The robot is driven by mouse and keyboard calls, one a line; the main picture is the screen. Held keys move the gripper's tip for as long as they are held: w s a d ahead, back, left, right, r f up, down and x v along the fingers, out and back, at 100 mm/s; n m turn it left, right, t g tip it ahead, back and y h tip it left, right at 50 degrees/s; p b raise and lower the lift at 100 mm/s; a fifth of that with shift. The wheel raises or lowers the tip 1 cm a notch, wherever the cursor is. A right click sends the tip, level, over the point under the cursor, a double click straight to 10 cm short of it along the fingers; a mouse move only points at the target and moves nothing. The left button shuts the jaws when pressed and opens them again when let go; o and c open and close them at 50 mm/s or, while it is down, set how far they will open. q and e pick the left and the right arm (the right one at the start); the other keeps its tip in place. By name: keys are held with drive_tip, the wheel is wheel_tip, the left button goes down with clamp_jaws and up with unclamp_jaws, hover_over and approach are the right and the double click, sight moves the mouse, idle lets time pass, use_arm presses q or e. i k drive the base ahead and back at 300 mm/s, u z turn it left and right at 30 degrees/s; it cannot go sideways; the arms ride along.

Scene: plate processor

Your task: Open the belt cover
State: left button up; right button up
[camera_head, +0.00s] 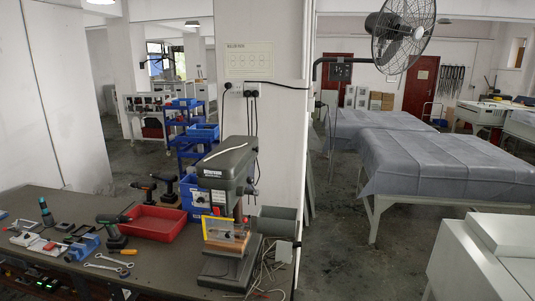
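A grey drill press (230,225) stands on the right part of the dark workbench (60,200), in front of a white pillar. Its grey top housing (224,165), which looks like the belt cover, appears closed. A thin pale strip or rod lies along the top of this housing. A yellow-framed clear guard (226,234) is at the lower front of the press. Neither of my grippers shows in this view, so their distance from the cover cannot be seen.
A red tray (152,222), cordless drills (112,230), wrenches (108,262) and a blue vise (83,247) lie on the bench left of the press. Loose cables hang at its right. A fan (400,30) is at upper right. Covered tables (445,165) stand beyond open floor (370,265).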

sight(225, 162)
drive_tip(key=z, duration=1)
drive_tip(key=i, duration=3.3)
drive_tip(key=u, duration=1.85)
